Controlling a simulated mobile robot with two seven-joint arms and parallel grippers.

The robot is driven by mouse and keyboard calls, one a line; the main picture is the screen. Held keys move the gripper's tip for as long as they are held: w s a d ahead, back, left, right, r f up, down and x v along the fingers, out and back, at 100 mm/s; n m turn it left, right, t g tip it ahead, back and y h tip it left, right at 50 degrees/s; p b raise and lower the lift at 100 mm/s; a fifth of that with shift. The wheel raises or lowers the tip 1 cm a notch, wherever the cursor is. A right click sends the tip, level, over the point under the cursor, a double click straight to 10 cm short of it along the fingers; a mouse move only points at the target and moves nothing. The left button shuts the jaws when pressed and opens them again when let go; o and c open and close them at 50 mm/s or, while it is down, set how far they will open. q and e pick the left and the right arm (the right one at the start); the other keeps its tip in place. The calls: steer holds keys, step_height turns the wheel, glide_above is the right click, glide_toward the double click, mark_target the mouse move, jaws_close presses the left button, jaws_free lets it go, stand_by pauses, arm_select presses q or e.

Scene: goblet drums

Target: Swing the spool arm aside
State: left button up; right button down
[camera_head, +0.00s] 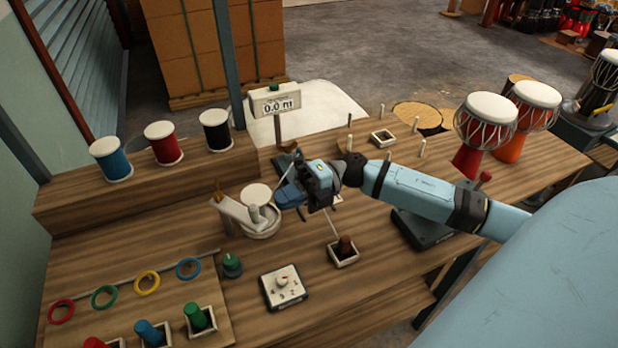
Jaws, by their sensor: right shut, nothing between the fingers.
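The spool arm (238,212) is a pale bar with a small brown upright piece at its far left end. It lies beside a round white spool holder (262,231) on the wooden bench. A white disc (256,193) shows at the back of the holder. My right gripper (285,195) is just right of the holder, pointing left, shut and empty. Whether its fingertips touch the holder or arm cannot be told. My left gripper is not in view.
Blue (111,159), red (164,144) and black (215,131) spools stand on a raised ledge. A 0.0 m display (275,102) stands behind my gripper. A dial box (283,287) and green knob (232,265) lie in front. Goblet drums (484,128) stand right.

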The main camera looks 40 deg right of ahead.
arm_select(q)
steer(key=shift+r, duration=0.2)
arm_select(e)
steer(key=a, duration=0.3)
steer(key=shift+w+a, duration=0.15)
steer(key=shift+w, duration=0.15)
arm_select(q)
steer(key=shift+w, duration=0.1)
